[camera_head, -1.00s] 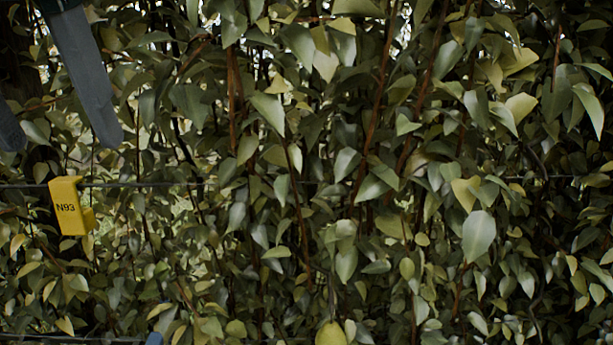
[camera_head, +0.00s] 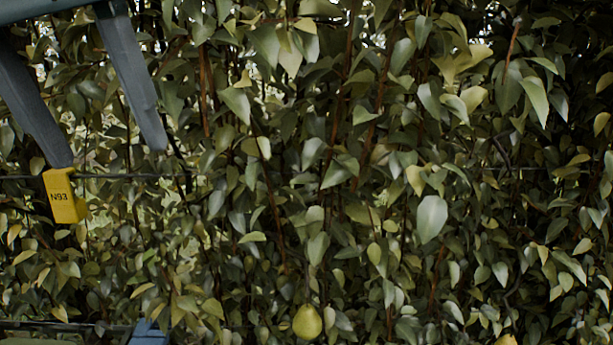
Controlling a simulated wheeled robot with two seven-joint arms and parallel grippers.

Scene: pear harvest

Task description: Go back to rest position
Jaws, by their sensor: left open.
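My left gripper (camera_head: 112,157) hangs in from the upper left of the head view, its two long grey fingers pointing down. The fingers are spread apart, with only leaves and wire behind the gap and nothing held. The tip of its left finger overlaps the top of a yellow tag marked N93 in the picture; I cannot tell whether they touch. My right gripper is not in view.
Dense foliage fills the view. A yellow-green pear (camera_head: 307,322) hangs at the bottom centre, and another pear (camera_head: 506,341) is cut off at the lower right edge. The yellow tag (camera_head: 66,197) sits at a horizontal wire. A blue object (camera_head: 148,334) shows at the bottom left.

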